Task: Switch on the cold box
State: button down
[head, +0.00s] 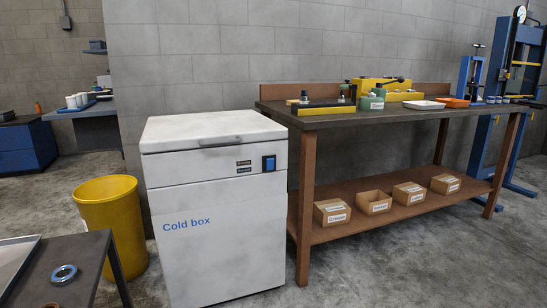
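The cold box (215,250) is a tall white chest standing on the floor in the middle of the head view, with "Cold box" in blue on its front. Its lid (212,130) is down and has a grey handle (221,142). A blue rocker switch (269,163) sits at the upper right of the front. A small dark display or label (243,166) is left of the switch, too small to read. I cannot tell the switch's position. My gripper is not in view.
A brown workbench (430,119) with tools stands right of the cold box, with cardboard bins (374,203) on its lower shelf. A yellow bin (110,222) stands on its left. Floor at front right is clear.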

aim_at(269, 162)
jog(key=i+j, duration=0.2)
jog(key=i, duration=0.2)
jog(key=i+j+u, duration=0.1)
jog(key=i+j, duration=0.15)
jog(key=i, duration=0.15)
jog(key=i+j, duration=0.15)
jog(key=i, duration=0.3)
jog(key=k+j+u, duration=0.05)
